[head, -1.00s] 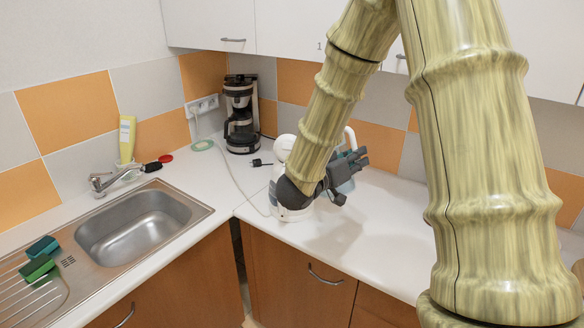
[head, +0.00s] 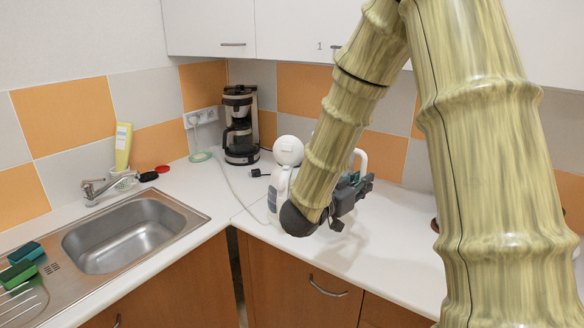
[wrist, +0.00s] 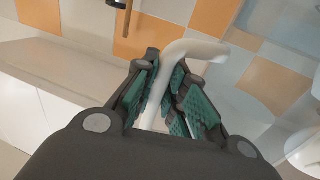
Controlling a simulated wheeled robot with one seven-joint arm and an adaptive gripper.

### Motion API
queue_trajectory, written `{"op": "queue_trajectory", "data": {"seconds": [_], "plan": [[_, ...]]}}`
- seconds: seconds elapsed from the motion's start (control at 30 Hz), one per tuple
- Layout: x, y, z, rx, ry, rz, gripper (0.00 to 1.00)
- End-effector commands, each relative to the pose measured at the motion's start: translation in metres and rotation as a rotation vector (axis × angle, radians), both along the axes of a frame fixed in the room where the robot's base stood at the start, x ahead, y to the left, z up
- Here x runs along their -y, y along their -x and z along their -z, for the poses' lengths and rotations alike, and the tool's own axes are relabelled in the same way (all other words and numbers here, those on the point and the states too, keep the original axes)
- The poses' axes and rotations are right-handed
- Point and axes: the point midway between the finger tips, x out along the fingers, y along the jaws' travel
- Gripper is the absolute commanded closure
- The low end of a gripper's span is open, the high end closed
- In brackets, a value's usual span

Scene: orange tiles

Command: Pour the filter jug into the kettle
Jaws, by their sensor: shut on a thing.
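The white kettle (head: 275,191) stands on the counter with its round lid (head: 289,150) raised. My arm partly hides it. My gripper (head: 352,192) is just right of the kettle. In the wrist view my gripper (wrist: 170,101) is shut around a curved white handle, which I take to be the filter jug's (wrist: 192,49). The handle's white top also shows above the gripper in the head view (head: 361,158). The jug's body looks see-through in the wrist view, and its tilt and contents are hard to tell. My arm and gripper hide most of it in the head view.
A coffee maker (head: 240,125) stands in the back corner, with a cable and plug nearby. The steel sink (head: 135,236) is at left, with a tap, sponges and a yellow bottle (head: 123,147). The counter front right of the kettle is clear.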

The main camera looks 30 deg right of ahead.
Motion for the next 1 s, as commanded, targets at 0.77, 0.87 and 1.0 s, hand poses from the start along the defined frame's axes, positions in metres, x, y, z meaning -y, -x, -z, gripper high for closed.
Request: {"op": "queue_trajectory", "data": {"seconds": [0.77, 0.87, 1.0], "plan": [[0.000, -0.001, -0.043, 0.002, 0.003, -0.001, 1.00], [0.000, -0.001, -0.049, 0.002, 0.003, -0.001, 1.00], [0.000, -0.001, -0.053, 0.002, 0.002, 0.000, 1.00]]}}
